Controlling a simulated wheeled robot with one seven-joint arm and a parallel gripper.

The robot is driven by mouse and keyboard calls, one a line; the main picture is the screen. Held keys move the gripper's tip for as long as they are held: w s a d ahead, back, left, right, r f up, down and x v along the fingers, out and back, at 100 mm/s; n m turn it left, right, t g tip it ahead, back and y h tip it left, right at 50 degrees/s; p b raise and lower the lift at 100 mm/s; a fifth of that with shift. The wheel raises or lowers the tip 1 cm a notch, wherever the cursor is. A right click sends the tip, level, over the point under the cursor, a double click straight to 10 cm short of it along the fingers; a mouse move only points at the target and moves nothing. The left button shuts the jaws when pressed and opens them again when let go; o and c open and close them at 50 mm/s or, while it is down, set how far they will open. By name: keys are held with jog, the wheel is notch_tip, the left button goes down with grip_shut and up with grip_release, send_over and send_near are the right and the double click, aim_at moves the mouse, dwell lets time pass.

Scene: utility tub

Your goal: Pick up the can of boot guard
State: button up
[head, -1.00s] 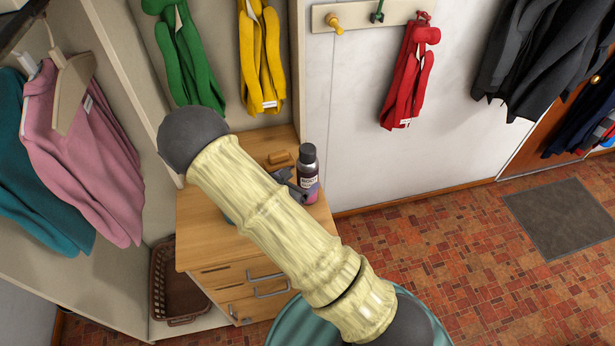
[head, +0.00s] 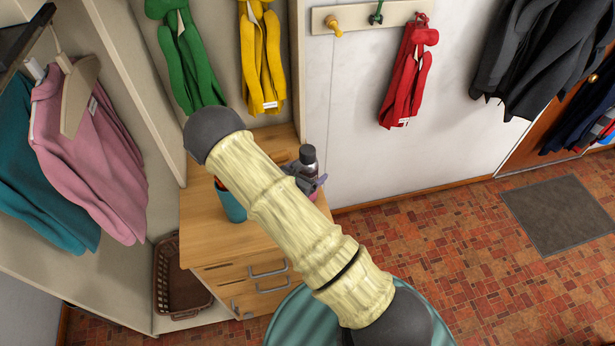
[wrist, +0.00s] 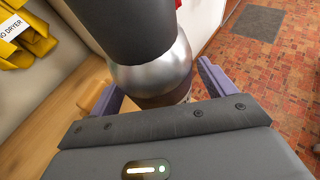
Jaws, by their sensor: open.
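The can of boot guard (head: 308,156) stands upright on the wooden cabinet top, with its dark cap and silver shoulder showing in the head view. My gripper (head: 312,185) is at the can, below its cap, and my arm hides part of it. In the wrist view the can (wrist: 150,65) fills the upper middle, its dark cap and silver shoulder close to the camera. The purple fingers of my gripper (wrist: 155,95) are open, one on each side of the can. I cannot tell whether either finger touches it.
The wooden cabinet (head: 200,215) has drawers with metal handles. A teal cup (head: 234,206) stands on its top, left of my arm. A wooden block shows beside the left finger in the wrist view (wrist: 92,95).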

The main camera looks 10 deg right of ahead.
aim_at(306, 150)
jog(key=c, duration=1.3)
jog(key=shift+o, duration=0.2)
jog(key=shift+r, duration=0.15)
notch_tip(306, 150, up, 10)
jog(key=b, duration=0.3)
